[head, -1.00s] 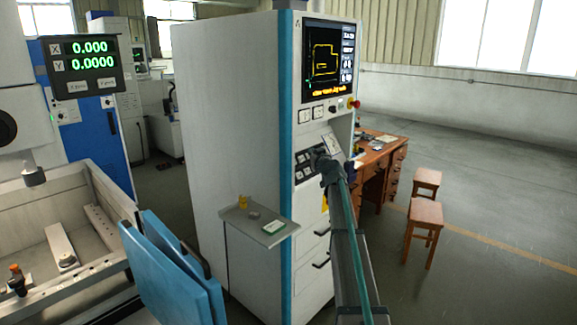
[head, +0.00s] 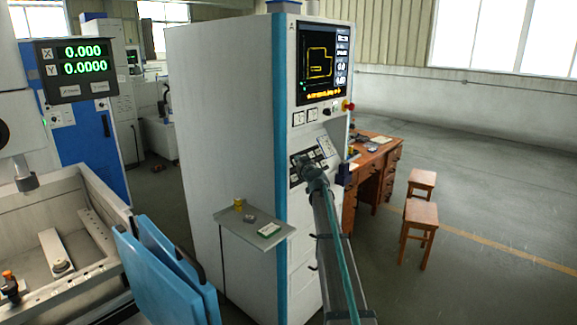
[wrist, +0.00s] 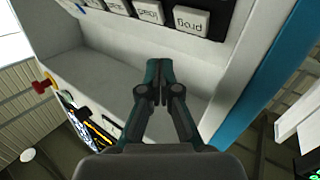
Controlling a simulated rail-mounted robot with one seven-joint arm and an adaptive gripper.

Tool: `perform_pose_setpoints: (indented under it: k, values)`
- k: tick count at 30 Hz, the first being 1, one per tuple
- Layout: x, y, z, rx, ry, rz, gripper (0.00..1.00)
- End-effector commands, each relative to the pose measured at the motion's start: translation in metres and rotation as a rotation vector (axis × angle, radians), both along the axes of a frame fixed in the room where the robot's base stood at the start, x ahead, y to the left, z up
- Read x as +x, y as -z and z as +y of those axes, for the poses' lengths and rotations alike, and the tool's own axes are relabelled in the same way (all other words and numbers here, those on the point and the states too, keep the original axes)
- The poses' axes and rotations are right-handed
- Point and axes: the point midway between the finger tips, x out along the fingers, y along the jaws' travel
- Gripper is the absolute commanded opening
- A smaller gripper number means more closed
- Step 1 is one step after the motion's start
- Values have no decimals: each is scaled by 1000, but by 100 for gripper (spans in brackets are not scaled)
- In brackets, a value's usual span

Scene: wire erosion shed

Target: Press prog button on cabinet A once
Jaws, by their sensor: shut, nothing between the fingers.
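Cabinet A (head: 228,130) is the tall white cabinet with a blue edge strip and a small A above its screen. Its sloped key panel (head: 293,181) is partly hidden by my arm in the head view. In the wrist view the prog button (wrist: 191,21) is a pale square key with upside-down lettering, at the top, at the end of a row. My gripper (wrist: 160,66) is shut and empty. Its tips appear below the key row and left of the prog button, over the plain white cabinet face. I cannot tell how far they are from the panel.
A small shelf (head: 233,228) with little items juts from the cabinet's side. A wooden desk (head: 377,165) and stools (head: 421,214) stand right. Blue panels (head: 150,275) are at the front left.

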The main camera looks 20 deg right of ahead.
Motion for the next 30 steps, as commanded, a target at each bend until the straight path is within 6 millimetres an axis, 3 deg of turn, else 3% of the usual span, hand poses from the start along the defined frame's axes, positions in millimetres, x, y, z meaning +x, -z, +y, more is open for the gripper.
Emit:
perform_pose_setpoints:
  k: [3,9,30]
  values:
    - [13,14,6,0,-2,0,0]
    - [22,20,11,0,0,0,0]
    - [23,19,12,0,0,0,0]
